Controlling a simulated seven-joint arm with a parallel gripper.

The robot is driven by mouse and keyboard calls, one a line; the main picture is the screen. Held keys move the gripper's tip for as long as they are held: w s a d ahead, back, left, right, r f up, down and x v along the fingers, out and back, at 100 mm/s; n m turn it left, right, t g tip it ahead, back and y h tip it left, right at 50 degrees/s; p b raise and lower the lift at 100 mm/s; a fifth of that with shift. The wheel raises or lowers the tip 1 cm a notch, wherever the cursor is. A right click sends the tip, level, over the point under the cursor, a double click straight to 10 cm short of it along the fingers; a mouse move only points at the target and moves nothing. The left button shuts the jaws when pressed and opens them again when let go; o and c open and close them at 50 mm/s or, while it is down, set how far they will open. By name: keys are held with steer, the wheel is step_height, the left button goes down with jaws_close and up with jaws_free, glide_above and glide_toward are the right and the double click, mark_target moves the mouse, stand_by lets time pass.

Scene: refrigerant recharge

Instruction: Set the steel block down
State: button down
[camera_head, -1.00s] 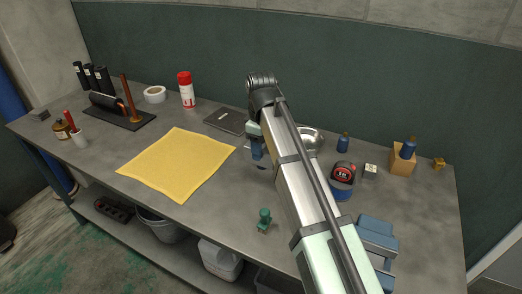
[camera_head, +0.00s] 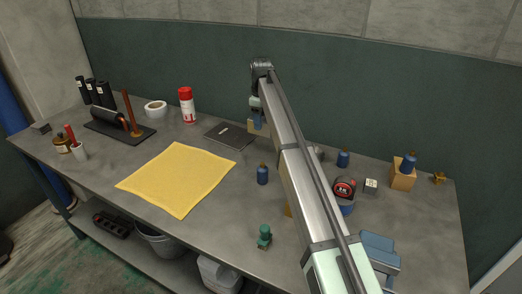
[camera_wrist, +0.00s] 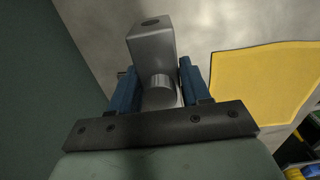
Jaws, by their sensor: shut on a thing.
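The steel block (camera_wrist: 152,46) is a grey rectangular block with a dark round hole in its end and a short cylinder on its side. It shows in the wrist view between the two blue fingers of my gripper (camera_wrist: 157,84), which is shut on it. In the head view my gripper (camera_head: 257,122) is at the back of the bench, right of the dark flat plate (camera_head: 229,136). The block is hard to make out there, and its height above the bench cannot be told.
A yellow cloth (camera_head: 178,178) lies left of centre. A blue cylinder (camera_head: 262,174) and a green fitting (camera_head: 264,236) stand in front of my gripper. A red-and-white can (camera_head: 187,104) stands at the back. A tape measure (camera_head: 344,188) and wooden block (camera_head: 402,174) are right.

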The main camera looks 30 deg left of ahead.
steer(key=shift+f, duration=4.85)
steer(key=shift+f, duration=0.1)
steer(key=c, duration=0.5)
jaws_free()
step_height(320, 180, up, 12)
steer(key=shift+r, duration=0.1)
